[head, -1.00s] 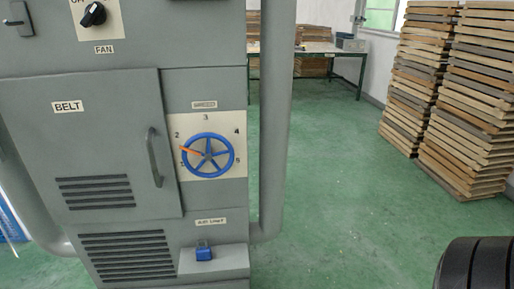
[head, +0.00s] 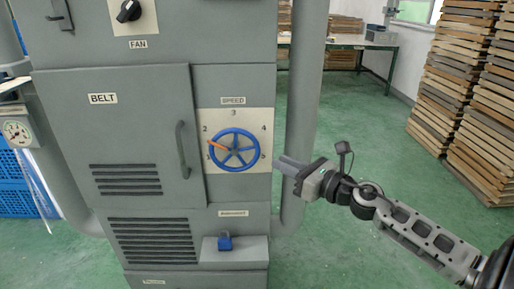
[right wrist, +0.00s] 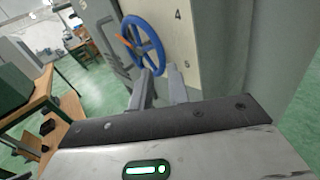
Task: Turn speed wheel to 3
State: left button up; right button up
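The blue speed wheel (head: 234,150) is on a cream dial plate (head: 262,116) on the grey machine. Its orange pointer (head: 215,145) points to the upper left, between 1 and 2; the 3 is at the top. My right gripper (head: 279,164) is just right of the dial plate, fingers toward the wheel and apart from it in the head view. The right wrist view shows the wheel (right wrist: 147,48) beyond the two fingers (right wrist: 160,74), which have an empty gap between them. My left gripper is not in view.
The machine's belt door (head: 130,130) with a handle (head: 183,150) is left of the wheel. A blue padlock-like part (head: 225,241) sits below. A vertical grey pipe (head: 303,100) stands close behind my right gripper. Stacked wooden trays (head: 470,90) stand at the right; green floor is clear between.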

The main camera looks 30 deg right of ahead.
aim_at(257, 149)
jog(key=p+x, duration=0.1)
jog(key=x, duration=0.8)
jog(key=shift+p, duration=0.4)
grip_shut()
